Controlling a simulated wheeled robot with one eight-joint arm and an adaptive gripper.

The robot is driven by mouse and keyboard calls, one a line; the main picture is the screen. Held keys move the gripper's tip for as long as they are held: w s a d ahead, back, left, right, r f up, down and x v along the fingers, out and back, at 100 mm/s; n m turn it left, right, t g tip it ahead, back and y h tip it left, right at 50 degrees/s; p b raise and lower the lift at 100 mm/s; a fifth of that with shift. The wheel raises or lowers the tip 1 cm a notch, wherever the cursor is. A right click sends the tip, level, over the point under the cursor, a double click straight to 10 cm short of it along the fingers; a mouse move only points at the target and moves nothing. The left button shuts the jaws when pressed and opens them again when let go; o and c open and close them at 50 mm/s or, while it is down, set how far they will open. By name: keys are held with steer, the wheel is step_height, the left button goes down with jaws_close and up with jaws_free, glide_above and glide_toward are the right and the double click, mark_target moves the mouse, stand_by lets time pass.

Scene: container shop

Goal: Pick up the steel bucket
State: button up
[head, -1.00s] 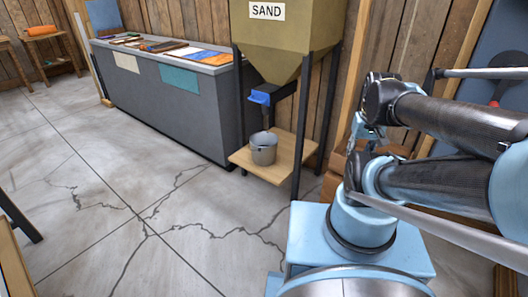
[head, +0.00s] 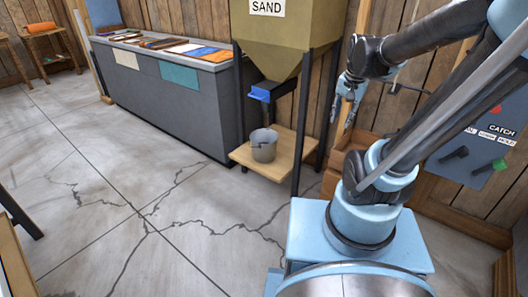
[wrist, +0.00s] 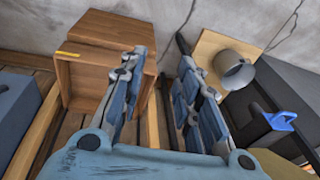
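The steel bucket (head: 264,148) is a small grey pail standing upright on a wooden shelf (head: 285,168) under the sand hopper, below its blue spout. In the wrist view the bucket (wrist: 232,70) shows to the right of my fingers, clear of them. My gripper (head: 343,112) hangs to the right of the hopper's front leg in the head view, apart from the bucket. In the wrist view my gripper (wrist: 160,48) has its two fingers spread with nothing between them.
The sand hopper (head: 285,40) stands on dark legs around the shelf, with a blue spout piece (head: 263,92) above the bucket. A grey counter (head: 165,90) stands left. The cracked floor in front is open.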

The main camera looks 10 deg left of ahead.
steer(key=w+a+m, duration=0.4)
steer(key=w+a, duration=0.3)
steer(key=w, duration=0.4)
steer(key=m+y, duration=0.2)
steer(key=m, duration=0.9)
glide_above(259, 148)
steer(key=s+d, duration=0.1)
steer(key=d, duration=0.1)
step_height(259, 148, down, 37)
steer(key=shift+a+x, duration=0.2)
steer(key=shift+x, duration=2.5)
jaws_close()
